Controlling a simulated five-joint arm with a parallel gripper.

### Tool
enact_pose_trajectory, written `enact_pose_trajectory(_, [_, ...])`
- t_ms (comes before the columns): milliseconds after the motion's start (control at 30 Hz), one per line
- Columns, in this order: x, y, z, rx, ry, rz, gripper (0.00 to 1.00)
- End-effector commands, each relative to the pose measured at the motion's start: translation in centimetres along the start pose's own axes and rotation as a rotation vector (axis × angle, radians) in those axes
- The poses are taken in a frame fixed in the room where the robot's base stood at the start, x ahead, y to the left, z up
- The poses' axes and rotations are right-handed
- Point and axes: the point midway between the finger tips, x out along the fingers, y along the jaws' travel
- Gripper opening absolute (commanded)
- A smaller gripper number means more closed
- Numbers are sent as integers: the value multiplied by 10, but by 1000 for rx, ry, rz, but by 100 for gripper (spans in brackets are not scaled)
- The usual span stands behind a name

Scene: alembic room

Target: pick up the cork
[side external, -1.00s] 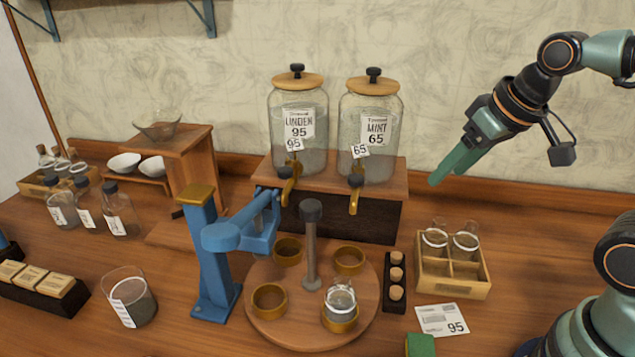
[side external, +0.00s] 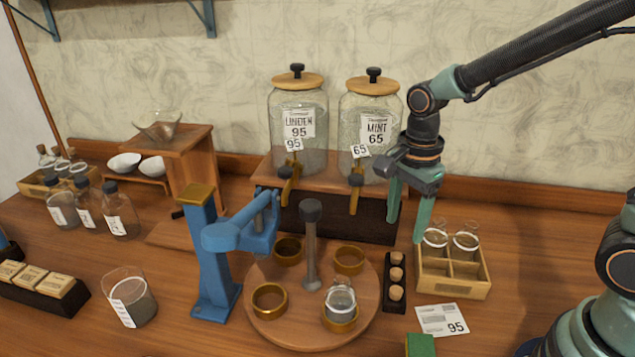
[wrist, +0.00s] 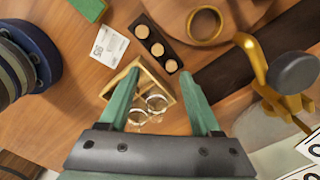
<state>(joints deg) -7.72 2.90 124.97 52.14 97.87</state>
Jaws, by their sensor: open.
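Several corks stand in a row in a small black rack on the table. The middle cork (side external: 396,275) shows in the side view, and the corks also show in the wrist view (wrist: 157,49). The black rack (side external: 393,303) lies between the round turntable and a wooden crate. My gripper (side external: 406,232) is open and empty, pointing down above and behind the rack. In the wrist view its two green fingers (wrist: 162,90) are apart, with the rack beyond their tips.
A wooden crate (side external: 455,290) with two glass bottles stands right of the rack. A round turntable (side external: 290,335) with brass rings and a filled bottle is on its left. Glass jars with brass taps (side external: 355,190) stand behind. A price card (side external: 440,320) lies in front.

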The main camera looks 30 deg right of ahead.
Motion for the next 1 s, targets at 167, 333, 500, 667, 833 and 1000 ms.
enact_pose_trajectory(167, [31, 2, 0, 0, 1, 7, 65])
enact_pose_trajectory(333, [54, 2, 0, -1, 1, 5, 65])
enact_pose_trajectory(500, [64, 1, 0, -2, 0, 1, 65])
enact_pose_trajectory(667, [82, 5, 1, -3, 1, 6, 65])
enact_pose_trajectory(833, [104, 6, 2, -2, 1, 5, 65])
enact_pose_trajectory(1000, [114, 5, 2, -2, 0, 1, 65])
